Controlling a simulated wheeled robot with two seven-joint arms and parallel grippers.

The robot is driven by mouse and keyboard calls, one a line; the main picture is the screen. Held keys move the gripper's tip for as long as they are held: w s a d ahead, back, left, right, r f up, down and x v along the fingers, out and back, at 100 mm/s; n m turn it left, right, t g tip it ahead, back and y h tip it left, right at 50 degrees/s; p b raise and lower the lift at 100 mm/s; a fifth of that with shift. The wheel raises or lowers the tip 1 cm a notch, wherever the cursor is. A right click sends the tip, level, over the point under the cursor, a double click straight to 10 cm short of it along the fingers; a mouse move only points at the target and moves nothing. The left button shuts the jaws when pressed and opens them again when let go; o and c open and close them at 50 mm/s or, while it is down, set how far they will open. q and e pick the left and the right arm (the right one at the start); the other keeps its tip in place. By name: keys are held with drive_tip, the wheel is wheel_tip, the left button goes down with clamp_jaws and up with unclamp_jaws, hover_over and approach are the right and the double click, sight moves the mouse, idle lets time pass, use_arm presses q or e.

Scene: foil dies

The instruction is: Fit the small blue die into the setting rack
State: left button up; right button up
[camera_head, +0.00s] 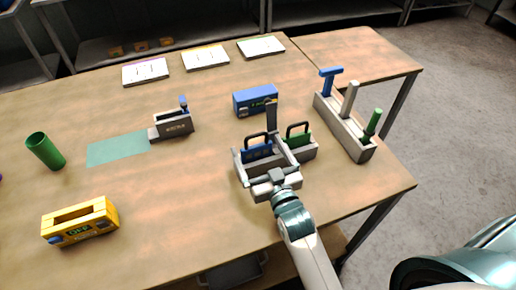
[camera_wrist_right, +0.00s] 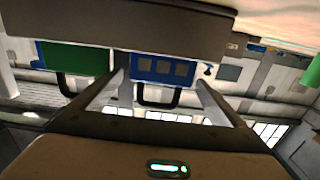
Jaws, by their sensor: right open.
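The small blue die (camera_head: 257,152) has a black loop handle and stands in a grey rack (camera_head: 311,152) beside a green die (camera_head: 297,138). In the right wrist view the blue die (camera_wrist_right: 163,70) shows square marks on its face, with the green die (camera_wrist_right: 75,58) to its left. My right gripper (camera_head: 262,160) is open, its fingers on either side of the blue die's handle and not closed on it. How deep the die sits is hidden by my gripper. My left gripper is not in view.
A blue box (camera_head: 255,100) stands behind the rack. A grey holder with blue, grey and green handled tools (camera_head: 348,130) stands to the right. A grey device (camera_head: 172,124), teal sheet (camera_head: 118,148), green cup (camera_head: 46,150) and yellow box (camera_head: 80,221) are left. The front middle is clear.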

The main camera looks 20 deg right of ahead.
drive_tip(key=s+b, duration=0.2)
drive_tip(key=s, duration=0.9)
drive_tip(key=shift+s+d+r+b, duration=0.15)
drive_tip(key=shift+d+b, duration=0.05)
drive_tip(key=shift+b, duration=0.15)
idle(0.3)
